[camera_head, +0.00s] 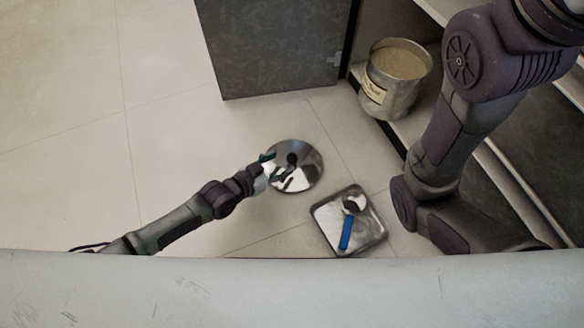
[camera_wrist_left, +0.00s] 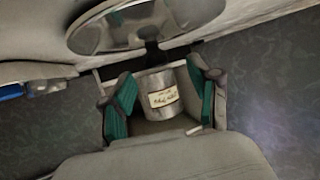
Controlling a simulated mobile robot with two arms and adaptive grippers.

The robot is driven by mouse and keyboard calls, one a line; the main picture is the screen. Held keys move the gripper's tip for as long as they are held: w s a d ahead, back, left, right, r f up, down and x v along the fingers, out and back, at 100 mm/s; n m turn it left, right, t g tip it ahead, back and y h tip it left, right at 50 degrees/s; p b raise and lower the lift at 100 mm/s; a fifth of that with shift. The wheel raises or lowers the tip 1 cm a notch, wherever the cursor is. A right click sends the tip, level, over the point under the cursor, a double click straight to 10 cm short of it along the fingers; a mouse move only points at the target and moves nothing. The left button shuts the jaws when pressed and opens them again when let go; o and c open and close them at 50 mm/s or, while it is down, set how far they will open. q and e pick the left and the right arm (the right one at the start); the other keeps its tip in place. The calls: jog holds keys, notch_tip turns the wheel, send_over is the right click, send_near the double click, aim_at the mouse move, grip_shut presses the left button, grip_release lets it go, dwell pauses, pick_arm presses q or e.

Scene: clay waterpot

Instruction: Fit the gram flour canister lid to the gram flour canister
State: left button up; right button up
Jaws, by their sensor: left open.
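The gram flour canister (camera_head: 390,98) is a metal tin with a paper label, open at the top and filled with pale flour. It stands upright on a low cabinet shelf. It also shows beyond my fingers in the left wrist view (camera_wrist_left: 163,82). The lid (camera_head: 312,160) is a shiny round disc with a dark knob, left of and below the canister in the head view; its disc shows at the top of the wrist view (camera_wrist_left: 125,28). My left gripper (camera_head: 272,168) is open at the lid's left side, with nothing visibly clamped between its teal pads. My right gripper is out of view.
A square metal tray (camera_head: 322,215) lies right of and below the lid, holding a blue-handled scoop (camera_head: 346,233). A dark cabinet door (camera_head: 280,45) stands open left of the canister. Light tiled floor at the left is clear. My right arm occupies the right side.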

aim_at(291, 158)
pick_arm(q)
jog(key=shift+w+d+f+b, duration=0.2)
jog(key=shift+d+f+b, duration=0.1)
jog(key=shift+b, duration=0.1)
jog(key=b+x, duration=0.3)
jog(key=shift+d, duration=0.3)
jog(key=shift+w+d+b, duration=0.35)
jog(key=shift+w+b, duration=0.1)
jog(key=shift+b, duration=0.1)
jog(key=shift+r, duration=0.1)
grip_shut()
